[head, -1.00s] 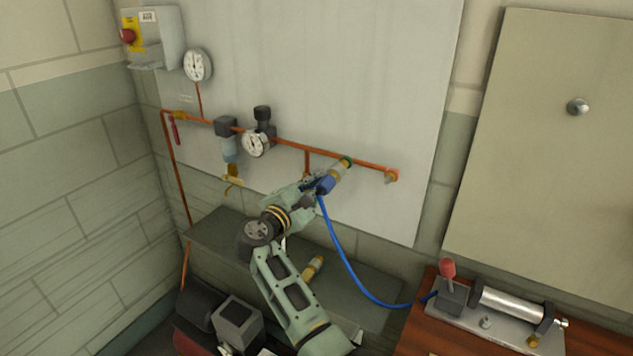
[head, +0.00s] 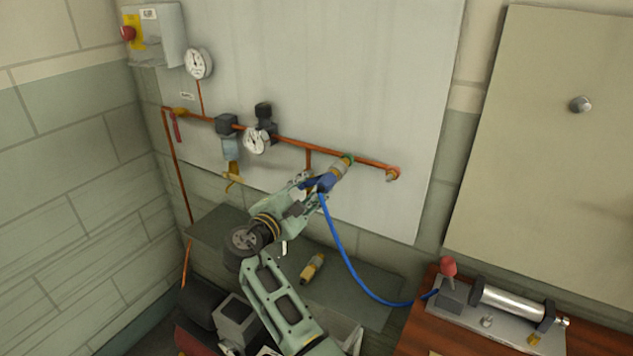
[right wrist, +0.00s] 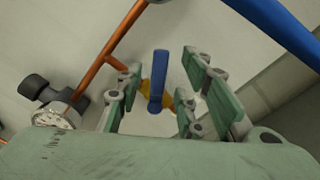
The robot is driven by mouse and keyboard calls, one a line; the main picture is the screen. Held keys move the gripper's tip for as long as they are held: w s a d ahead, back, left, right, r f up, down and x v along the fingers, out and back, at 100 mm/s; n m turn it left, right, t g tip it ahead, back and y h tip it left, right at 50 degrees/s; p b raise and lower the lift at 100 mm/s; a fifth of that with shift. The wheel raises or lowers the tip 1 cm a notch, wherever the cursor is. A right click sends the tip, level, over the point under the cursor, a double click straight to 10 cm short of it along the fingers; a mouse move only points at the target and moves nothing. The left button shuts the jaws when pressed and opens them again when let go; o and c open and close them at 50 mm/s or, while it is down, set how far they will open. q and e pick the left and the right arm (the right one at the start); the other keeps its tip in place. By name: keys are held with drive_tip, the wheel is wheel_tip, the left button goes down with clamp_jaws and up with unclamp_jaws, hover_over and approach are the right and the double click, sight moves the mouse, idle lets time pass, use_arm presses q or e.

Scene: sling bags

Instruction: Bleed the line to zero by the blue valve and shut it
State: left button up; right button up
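The blue valve's lever (right wrist: 157,82) stands upright in the middle of the right wrist view, with a brass-yellow body (right wrist: 168,103) behind it. My right gripper (right wrist: 160,75) is open, one green finger on each side of the lever, with visible gaps on both sides. In the head view my right gripper (head: 308,184) is at the lower end of the brass coupling below the copper pipe (head: 285,139), where it largely hides the valve. A blue hose (head: 345,263) hangs from there. The upper gauge (head: 200,63) is too small to read. My left gripper is not in view.
The regulator gauge (head: 256,140) and filter (head: 229,146) are on the pipe to the left. A brass fitting (head: 312,268) lies on the grey shelf (head: 358,293) below. The hose runs to a cylinder rig (head: 510,306) on the wooden bench (head: 412,332).

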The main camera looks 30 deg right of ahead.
drive_tip(key=v, duration=0.3)
drive_tip(key=shift+s+a, duration=0.25)
drive_tip(key=shift+a, duration=0.05)
drive_tip(key=shift+c, duration=0.2)
drive_tip(key=shift+c, duration=0.9)
drive_tip(key=s+f+n, duration=0.1)
drive_tip(key=n, duration=0.2)
drive_tip(key=s+f+n+t, duration=0.1)
drive_tip(key=f+n, duration=0.1)
drive_tip(key=n, duration=0.1)
drive_tip(key=s+f+n, duration=0.1)
drive_tip(key=f+n, duration=0.1)
drive_tip(key=n, duration=0.1)
drive_tip(key=shift+s+d+n+t+h, duration=0.25)
drive_tip(key=shift+s+n+t+h, duration=0.05)
drive_tip(key=shift+s+n, duration=0.1)
clamp_jaws()
drive_tip(key=s+f+n+t, duration=0.2)
drive_tip(key=s+f+n, duration=0.25)
drive_tip(key=n, duration=0.55)
drive_tip(key=w+d+r+b, duration=0.2)
drive_tip(key=w+d+r, duration=0.3)
drive_tip(key=w, duration=0.3)
drive_tip(key=shift+w+d+b, duration=0.25)
drive_tip(key=shift+d+b, duration=0.15)
drive_tip(key=shift+d, duration=0.05)
